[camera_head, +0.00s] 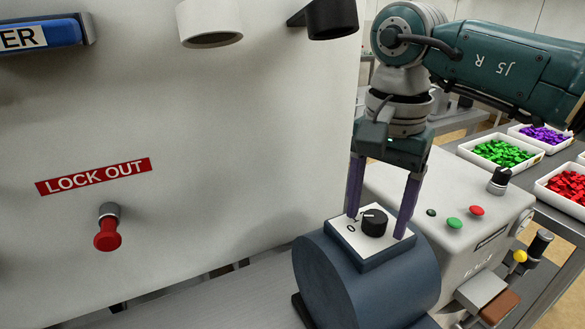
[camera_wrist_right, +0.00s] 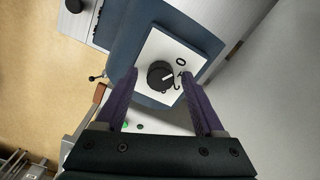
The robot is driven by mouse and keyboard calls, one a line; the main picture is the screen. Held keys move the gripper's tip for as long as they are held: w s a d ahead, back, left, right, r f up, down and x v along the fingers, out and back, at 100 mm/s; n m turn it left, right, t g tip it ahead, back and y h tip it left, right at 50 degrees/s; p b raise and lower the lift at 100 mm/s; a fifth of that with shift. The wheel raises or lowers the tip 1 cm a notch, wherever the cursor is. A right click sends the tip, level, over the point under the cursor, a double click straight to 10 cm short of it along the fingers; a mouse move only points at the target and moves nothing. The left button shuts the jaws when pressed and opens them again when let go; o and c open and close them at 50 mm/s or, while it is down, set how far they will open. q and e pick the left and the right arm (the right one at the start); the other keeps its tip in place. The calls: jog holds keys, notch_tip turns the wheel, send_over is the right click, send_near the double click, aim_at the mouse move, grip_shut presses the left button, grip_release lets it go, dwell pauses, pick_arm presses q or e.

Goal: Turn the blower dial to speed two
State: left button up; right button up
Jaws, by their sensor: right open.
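The blower dial (camera_head: 374,222) is a black round knob with a white pointer line, on a white plate (camera_head: 345,232) with dark marks, among them a 0. The plate sits on top of the dark blue blower housing (camera_head: 350,285). In the right wrist view the dial (camera_wrist_right: 160,75) lies between the fingertips, its white line pointing toward the marks on the right. My right gripper (camera_head: 378,226) is open, pointing down, with one purple finger on each side of the dial. The right wrist view also shows the gripper (camera_wrist_right: 160,78) apart from the knob. My left gripper is not in view.
A pale control box (camera_head: 450,200) with green and red buttons stands right of the blower. A large pale panel (camera_head: 200,130) with a LOCK OUT label and red knob (camera_head: 107,236) is on the left. Trays of green (camera_head: 502,152) and red pieces stand at the far right.

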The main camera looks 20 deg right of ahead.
grip_shut()
dwell(0.5)
